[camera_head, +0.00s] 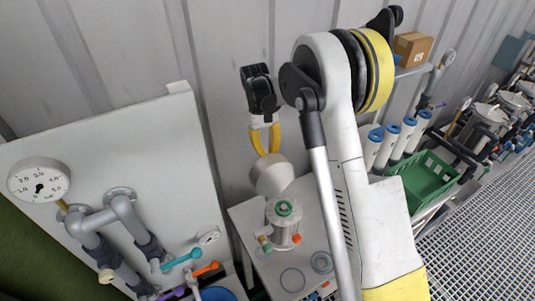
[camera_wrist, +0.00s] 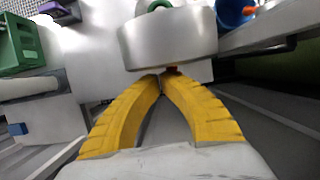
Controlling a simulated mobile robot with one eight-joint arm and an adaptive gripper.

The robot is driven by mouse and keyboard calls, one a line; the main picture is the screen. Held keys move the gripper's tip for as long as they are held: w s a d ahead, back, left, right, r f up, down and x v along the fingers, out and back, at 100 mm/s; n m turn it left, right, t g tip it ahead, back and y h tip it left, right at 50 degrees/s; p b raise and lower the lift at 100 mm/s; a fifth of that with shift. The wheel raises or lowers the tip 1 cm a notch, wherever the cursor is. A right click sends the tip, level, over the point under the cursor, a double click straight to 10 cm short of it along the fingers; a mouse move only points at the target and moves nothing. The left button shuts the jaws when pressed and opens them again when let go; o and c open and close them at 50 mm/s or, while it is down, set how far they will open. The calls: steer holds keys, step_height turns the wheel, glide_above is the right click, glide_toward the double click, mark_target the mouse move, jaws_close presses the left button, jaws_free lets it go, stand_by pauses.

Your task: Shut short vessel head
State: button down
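The short vessel (camera_head: 284,229) stands on the white bench, with a green ring (camera_head: 284,208) on top and orange and green fittings low on its sides. Its head, a pale grey round piece (camera_head: 271,175), is tilted up above and behind the body. In the wrist view the head (camera_wrist: 168,40) is a broad grey cylinder just beyond the fingertips. My gripper (camera_head: 266,154) has its yellow fingers converging at the head's upper side. In the wrist view the fingertips (camera_wrist: 162,74) meet at the head's near edge, with nothing clearly between them. Whether they touch the head is unclear.
A white panel with a gauge (camera_head: 39,183) and grey pipes stands left. Blue-capped white cylinders (camera_head: 388,145) and a green crate (camera_head: 427,178) are right of my arm. A corrugated wall is close behind. Two flat rings (camera_head: 292,280) lie in front of the vessel.

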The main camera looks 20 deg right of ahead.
steer(key=shift+s+d+r+t, duration=0.15)
steer(key=shift+s+t, duration=0.2)
steer(key=shift+t, duration=0.45)
